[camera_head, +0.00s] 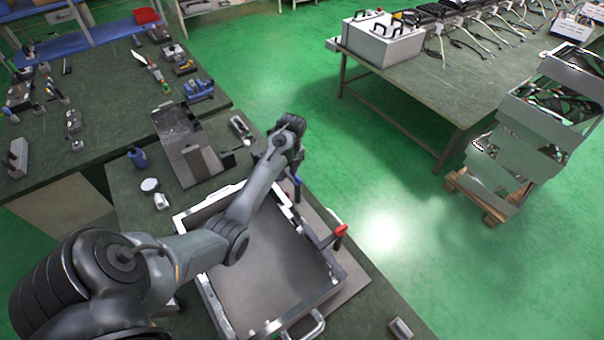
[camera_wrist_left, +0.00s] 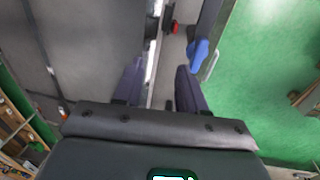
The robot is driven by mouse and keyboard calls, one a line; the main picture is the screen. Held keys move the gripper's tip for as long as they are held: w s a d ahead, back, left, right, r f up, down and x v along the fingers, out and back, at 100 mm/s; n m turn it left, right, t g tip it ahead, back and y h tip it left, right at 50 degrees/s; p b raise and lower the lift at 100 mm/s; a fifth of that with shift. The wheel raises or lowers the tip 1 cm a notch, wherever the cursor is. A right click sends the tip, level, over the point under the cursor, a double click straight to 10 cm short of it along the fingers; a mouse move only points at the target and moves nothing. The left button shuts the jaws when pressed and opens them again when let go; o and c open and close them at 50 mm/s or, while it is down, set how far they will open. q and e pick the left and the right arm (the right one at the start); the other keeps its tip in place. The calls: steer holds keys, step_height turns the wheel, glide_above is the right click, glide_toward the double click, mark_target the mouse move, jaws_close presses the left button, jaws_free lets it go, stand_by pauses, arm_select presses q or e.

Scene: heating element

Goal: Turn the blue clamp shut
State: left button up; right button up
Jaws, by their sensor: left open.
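The blue clamp (camera_head: 297,188) sits on the far right edge of a metal frame (camera_head: 213,290). Its blue handle (camera_wrist_left: 198,52) shows in the left wrist view, just beyond and to the right of the right finger. My left gripper (camera_head: 279,166) is at the frame's far corner, close to the blue clamp; in the wrist view its two fingers (camera_wrist_left: 160,75) are apart with nothing held between them. Whether the right finger touches the blue handle I cannot tell. My left arm hides part of the frame. My right gripper is not in view.
A red clamp (camera_head: 340,232) stands farther along the same frame edge and shows in the wrist view (camera_wrist_left: 172,27). A metal handle (camera_head: 304,326) is on the near side.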

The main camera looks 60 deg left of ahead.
mark_target(298, 177)
arm_select(q)
steer(key=w+r+t, duration=0.2)
steer(key=w+r, duration=0.2)
steer(key=r, duration=0.1)
steer(key=f, duration=1)
steer(key=shift+w+a+f, duration=0.2)
steer(key=shift+a+f, duration=0.1)
steer(key=shift+a, duration=0.05)
steer(key=shift+c, duration=0.4)
jaws_close()
